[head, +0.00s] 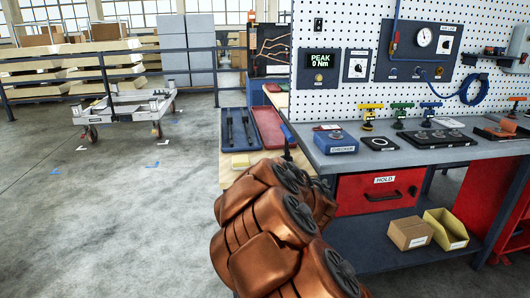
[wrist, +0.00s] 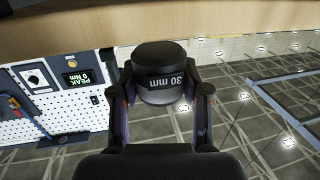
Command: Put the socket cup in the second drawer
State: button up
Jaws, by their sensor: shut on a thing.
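In the wrist view, the socket cup (wrist: 161,62) is a dark, short cylinder with a "30 mm" label that reads upside down. My gripper (wrist: 160,86) is shut on it, with one finger on each side. In the head view my copper-coloured arm hides the gripper and the cup. A red drawer (head: 359,192) labelled "HOLD" is below the grey workbench top (head: 345,153) and looks shut. No other drawer is clearly visible, so I cannot tell which is the second drawer.
A blue tray (head: 239,131) and a red tray (head: 268,127) lie on the wooden side bench. A blue box (head: 336,143) and several tools stand on the workbench. A cardboard box (head: 410,233) and a yellow bin (head: 446,228) are on the lower shelf. The left floor is open before a white trolley (head: 130,106).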

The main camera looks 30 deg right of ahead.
jog(key=shift+x, duration=4.85)
jog(key=shift+f, duration=0.15)
jog(key=o, duration=1.2)
jog(key=shift+s, duration=0.55)
jog(key=shift+v, duration=5.55)
